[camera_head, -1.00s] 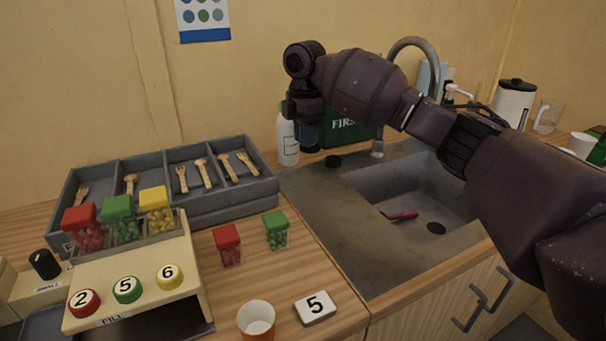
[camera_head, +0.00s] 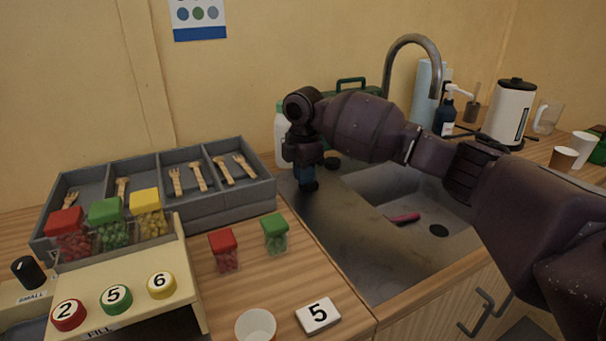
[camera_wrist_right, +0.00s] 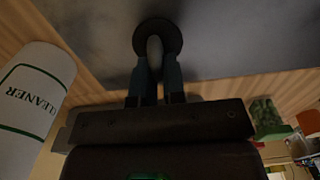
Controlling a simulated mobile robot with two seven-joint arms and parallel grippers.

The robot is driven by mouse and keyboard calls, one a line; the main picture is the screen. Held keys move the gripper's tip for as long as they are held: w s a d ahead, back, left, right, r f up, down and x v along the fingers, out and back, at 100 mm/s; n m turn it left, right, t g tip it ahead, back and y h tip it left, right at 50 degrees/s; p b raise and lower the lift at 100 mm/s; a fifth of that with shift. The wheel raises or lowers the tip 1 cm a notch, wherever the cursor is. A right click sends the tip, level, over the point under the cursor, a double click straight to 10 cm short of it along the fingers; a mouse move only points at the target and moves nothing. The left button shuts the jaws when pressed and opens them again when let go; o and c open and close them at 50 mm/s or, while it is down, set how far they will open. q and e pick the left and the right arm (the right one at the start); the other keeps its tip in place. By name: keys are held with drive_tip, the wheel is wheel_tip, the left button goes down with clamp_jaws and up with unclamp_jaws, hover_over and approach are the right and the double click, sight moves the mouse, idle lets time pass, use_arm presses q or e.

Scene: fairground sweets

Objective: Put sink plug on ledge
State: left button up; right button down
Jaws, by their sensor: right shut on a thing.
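My right gripper (camera_head: 306,175) is low over the left part of the metal sink surround (camera_head: 350,235). In the right wrist view its fingers (camera_wrist_right: 155,85) are shut on the pale knob of the sink plug (camera_wrist_right: 157,24), a dark round disc. The plug shows as a small dark shape (camera_head: 309,186) under the fingers in the head view. The plug is over or on the grey metal ledge; I cannot tell whether it touches. My left gripper is not in view.
A white cleaner bottle (camera_wrist_right: 30,95) stands close beside the gripper. A black round thing (camera_head: 332,163) lies behind it. The basin holds a pink item (camera_head: 403,217) and a dark drain (camera_head: 438,230). A cutlery tray (camera_head: 225,205) and sweet boxes (camera_head: 274,235) stand left.

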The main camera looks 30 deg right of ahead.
drive_tip(key=shift+f, duration=0.15)
drive_tip(key=c, duration=1.2)
unclamp_jaws()
wheel_tip(320, 180, up, 12)
drive_tip(key=p, duration=0.2)
drive_tip(key=shift+r, duration=0.2)
